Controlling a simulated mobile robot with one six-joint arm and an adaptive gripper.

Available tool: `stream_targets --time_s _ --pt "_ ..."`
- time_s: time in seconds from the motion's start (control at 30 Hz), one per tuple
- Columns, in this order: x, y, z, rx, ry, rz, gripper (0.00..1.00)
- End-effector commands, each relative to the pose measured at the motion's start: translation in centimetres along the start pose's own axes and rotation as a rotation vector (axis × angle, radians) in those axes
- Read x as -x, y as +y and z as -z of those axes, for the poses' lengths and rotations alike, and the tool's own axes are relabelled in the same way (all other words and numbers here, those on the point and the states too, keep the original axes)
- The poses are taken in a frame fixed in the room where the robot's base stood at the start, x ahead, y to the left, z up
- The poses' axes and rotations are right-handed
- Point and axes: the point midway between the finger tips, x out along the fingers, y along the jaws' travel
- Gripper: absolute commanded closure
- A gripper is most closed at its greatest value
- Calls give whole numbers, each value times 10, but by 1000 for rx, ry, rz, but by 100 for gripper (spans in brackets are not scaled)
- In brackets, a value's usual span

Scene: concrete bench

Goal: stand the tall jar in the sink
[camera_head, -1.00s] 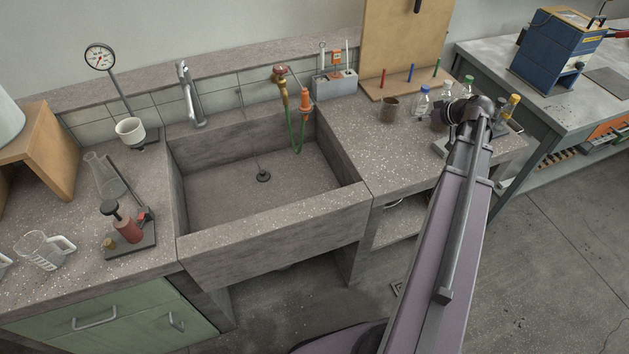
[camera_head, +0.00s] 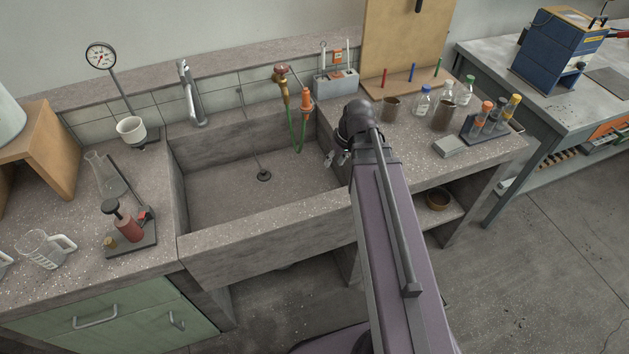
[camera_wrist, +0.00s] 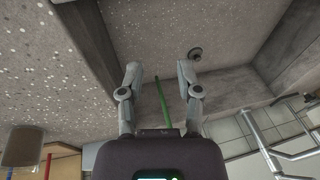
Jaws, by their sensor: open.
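Two brown jars stand upright on the counter to the right of the sink: a taller one (camera_head: 444,114) behind the small block and a shorter one (camera_head: 391,109) nearer the sink. One brown jar (camera_wrist: 22,147) shows at the lower left of the wrist view; I cannot tell for sure which. The stone sink (camera_head: 270,222) holds no jar in the part I see; its drain (camera_head: 264,175) is bare. My gripper (camera_head: 336,160) is over the sink's right side, away from the taller jar. In the wrist view my gripper (camera_wrist: 159,76) is open, with nothing held between its fingers.
A green hose (camera_head: 297,135) hangs into the sink from the tap at the back. A metal faucet (camera_head: 190,95) stands at the back left. Bottles (camera_head: 423,102), a vial rack (camera_head: 490,124) and a grey block (camera_head: 450,146) crowd the right counter. The sink floor is clear.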

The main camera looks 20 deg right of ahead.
Motion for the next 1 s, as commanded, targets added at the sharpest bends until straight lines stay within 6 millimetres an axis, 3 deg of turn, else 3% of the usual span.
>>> stream_targets --time_s 0.2,0.4,1.0 --pt "-11 -45 -25 -37 -91 -100 55" --pt "-16 -70 -41 -70 -136 -184 55" --pt "-17 -78 -47 -87 -151 -223 56"
